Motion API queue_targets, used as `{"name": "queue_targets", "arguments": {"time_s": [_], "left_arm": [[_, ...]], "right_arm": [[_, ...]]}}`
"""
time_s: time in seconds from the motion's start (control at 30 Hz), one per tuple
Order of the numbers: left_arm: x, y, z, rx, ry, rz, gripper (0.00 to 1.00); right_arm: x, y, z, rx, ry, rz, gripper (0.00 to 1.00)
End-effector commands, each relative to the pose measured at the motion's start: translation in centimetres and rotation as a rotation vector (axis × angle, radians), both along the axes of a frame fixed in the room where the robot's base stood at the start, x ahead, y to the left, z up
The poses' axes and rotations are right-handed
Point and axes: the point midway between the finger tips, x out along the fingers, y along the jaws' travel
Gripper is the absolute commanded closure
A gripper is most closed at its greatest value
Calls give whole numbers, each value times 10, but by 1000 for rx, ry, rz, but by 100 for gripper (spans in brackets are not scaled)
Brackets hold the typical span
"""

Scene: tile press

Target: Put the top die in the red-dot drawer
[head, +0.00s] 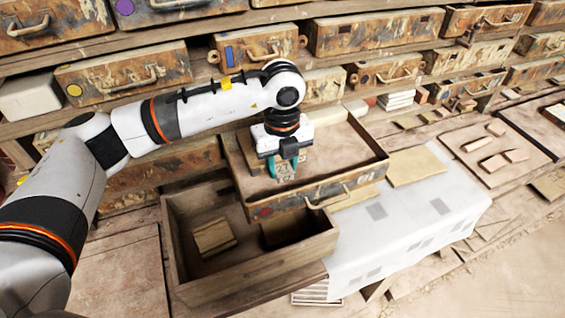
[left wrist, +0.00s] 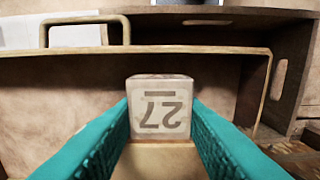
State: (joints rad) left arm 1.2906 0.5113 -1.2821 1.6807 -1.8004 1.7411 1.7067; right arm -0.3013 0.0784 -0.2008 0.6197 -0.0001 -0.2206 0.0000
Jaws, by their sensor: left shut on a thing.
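My left gripper (head: 284,168) has teal fingers and reaches down into an open, worn wooden drawer. The gripper is shut on a pale square die (left wrist: 160,106), which shows between the fingers (left wrist: 160,130) in the left wrist view. The die's face bears an upside-down 27 with a bar. The fingers partly hide the die in the head view. A tan surface shows just below the die in the wrist view; I cannot tell whether they touch. My right gripper is out of view.
A wooden crate (head: 262,268) with tan blocks (head: 213,236) inside stands below the drawer. A pale cloth (head: 400,230) covers the bench to its right. Shelves of closed drawers (head: 375,32) line the back. A board (head: 505,140) with several small pieces lies at right.

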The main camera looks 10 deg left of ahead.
Motion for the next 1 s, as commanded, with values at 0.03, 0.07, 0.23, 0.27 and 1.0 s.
{"name": "queue_targets", "arguments": {"time_s": [0.03,0.07,0.23,0.27,1.0], "left_arm": [[1,0,1,-1,-3,0,100],[1,0,1,-1,-3,0,100],[1,0,1,-1,-3,0,100],[1,0,1,-1,-3,0,100],[1,-1,36,-2,-7,-1,39]], "right_arm": [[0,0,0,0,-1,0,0],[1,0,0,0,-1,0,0],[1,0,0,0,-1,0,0],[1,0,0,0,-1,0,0],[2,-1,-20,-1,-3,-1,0]]}}
